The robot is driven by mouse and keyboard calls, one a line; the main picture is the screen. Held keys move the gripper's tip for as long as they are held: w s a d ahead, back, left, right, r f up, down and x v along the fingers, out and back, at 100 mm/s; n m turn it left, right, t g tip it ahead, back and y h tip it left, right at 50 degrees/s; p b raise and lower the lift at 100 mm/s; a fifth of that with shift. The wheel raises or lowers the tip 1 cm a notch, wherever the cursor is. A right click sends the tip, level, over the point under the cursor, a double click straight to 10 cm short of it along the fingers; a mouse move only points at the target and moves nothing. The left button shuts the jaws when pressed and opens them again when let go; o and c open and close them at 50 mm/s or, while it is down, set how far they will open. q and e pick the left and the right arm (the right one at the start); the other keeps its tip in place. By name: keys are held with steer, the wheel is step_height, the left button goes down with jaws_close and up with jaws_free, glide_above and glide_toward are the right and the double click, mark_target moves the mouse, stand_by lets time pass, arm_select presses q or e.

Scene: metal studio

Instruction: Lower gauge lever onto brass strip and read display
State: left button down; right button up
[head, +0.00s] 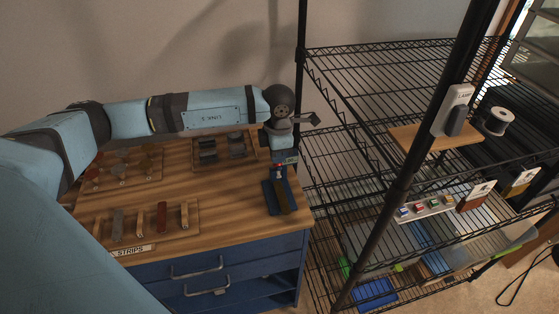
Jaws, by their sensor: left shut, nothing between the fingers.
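My left gripper (281,167) is at the end of the arm that reaches across the table to its right end. It is shut, pointing down close above the gauge, with nothing seen between its fingers. The gauge has a dark blue base (268,198) near the table's right edge. A dark brownish bar, possibly the brass strip (287,198), lies on the base. The wrist crowds the gauge's top, where a small red spot shows. I cannot tell the lever's position, whether the gripper touches it, or any display reading. My right gripper is out of view.
Several strips lie on a wooden board (203,239) labelled STRIPS at the table's front. Other boards with small parts (150,179) and dark blocks (197,166) lie behind. A black wire rack (345,177) stands close to the table's right. Bare wood (225,205) shows left of the gauge.

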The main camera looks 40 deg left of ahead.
arm_select(q)
steer(key=shift+s+d+f+b, duration=0.5)
steer(key=shift+d+f+b, duration=0.05)
steer(key=shift+d+b, duration=0.15)
steer(key=shift+s+d+f+b, duration=0.2)
steer(key=shift+b, duration=0.15)
steer(key=shift+s+d+f+b, duration=0.35)
steer(key=shift+f+b, duration=0.15)
steer(key=shift+b, duration=0.25)
steer(key=shift+s+d+f+b, duration=0.5)
steer(key=shift+f+b, duration=0.25)
steer(key=shift+b, duration=0.35)
steer(key=shift+s+d+f+b, duration=0.2)
steer(key=shift+f+b, duration=0.2)
steer(key=shift+b, duration=0.15)
steer(key=shift+s+d+f+b, duration=0.1)
steer(key=shift+d+f+b, duration=0.1)
steer(key=shift+f+b, duration=0.3)
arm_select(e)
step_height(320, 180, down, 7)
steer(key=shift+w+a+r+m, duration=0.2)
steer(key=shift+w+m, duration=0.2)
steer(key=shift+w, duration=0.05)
arm_select(q)
steer(key=shift+s+d, duration=0.1)
steer(key=shift+s, duration=0.05)
steer(key=shift+f, duration=0.1)
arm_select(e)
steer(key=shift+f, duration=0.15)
